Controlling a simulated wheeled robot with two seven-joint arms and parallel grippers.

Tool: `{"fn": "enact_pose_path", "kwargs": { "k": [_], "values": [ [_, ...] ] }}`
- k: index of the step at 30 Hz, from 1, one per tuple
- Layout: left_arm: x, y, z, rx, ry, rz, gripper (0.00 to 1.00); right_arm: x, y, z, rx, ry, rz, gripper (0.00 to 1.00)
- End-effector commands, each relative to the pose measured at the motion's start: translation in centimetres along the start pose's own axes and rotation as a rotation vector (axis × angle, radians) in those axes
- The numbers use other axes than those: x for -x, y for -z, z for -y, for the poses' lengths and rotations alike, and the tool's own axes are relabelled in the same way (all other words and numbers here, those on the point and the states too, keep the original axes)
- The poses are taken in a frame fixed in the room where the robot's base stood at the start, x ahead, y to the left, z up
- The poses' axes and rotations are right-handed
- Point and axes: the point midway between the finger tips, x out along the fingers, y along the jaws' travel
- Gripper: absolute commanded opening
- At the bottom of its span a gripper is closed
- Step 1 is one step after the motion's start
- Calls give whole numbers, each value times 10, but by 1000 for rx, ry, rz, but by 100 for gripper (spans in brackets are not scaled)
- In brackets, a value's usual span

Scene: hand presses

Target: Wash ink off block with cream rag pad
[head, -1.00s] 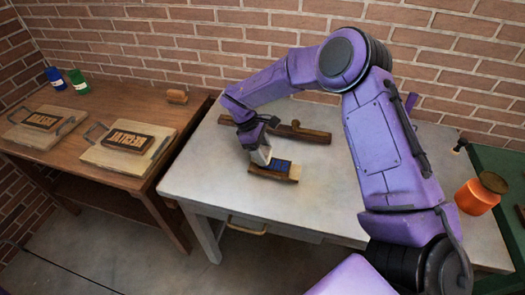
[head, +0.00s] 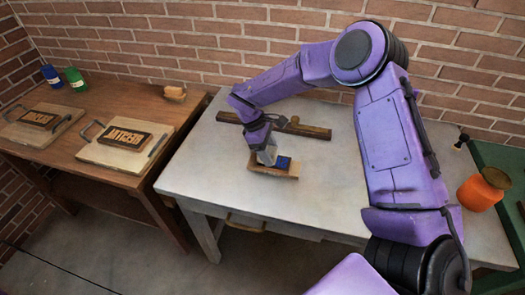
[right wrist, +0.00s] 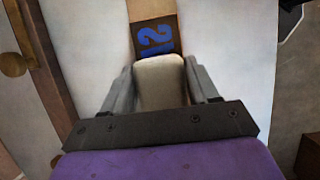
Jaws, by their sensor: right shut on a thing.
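A wooden block (head: 288,170) with a dark face lies flat on the pale table. Blue ink shows on its right part in the head view, and as blue characters on the block (right wrist: 155,38) in the right wrist view. My right gripper (head: 267,158) is over the block, left of the blue patch. It is shut on the cream rag pad (right wrist: 160,80), seen between its fingers in the right wrist view. The pad appears to be on the block, hiding part of its face; firm contact cannot be told. My left gripper is not in view.
A long wooden bar (head: 305,130) lies behind the block. An orange jar (head: 482,190) stands at the table's right. The pale table's front left is clear.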

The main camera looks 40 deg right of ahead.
Motion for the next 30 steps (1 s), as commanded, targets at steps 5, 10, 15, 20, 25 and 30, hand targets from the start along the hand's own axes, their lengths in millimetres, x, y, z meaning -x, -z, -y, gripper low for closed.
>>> {"fn": "enact_pose_path", "kwargs": {
  "k": [5,10,15,20,25,30],
  "values": [
    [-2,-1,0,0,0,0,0,-2,-7,0,0,-1,-1,35],
    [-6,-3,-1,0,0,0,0,-10,-20,0,-2,1,-1,35],
    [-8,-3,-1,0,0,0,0,-16,-32,0,-1,0,-1,35],
    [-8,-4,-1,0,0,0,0,-17,-36,0,-1,0,0,35],
    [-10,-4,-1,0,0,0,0,-23,-50,0,-1,2,-1,35],
    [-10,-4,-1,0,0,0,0,-27,-62,0,-1,1,0,35]
  ]
}}
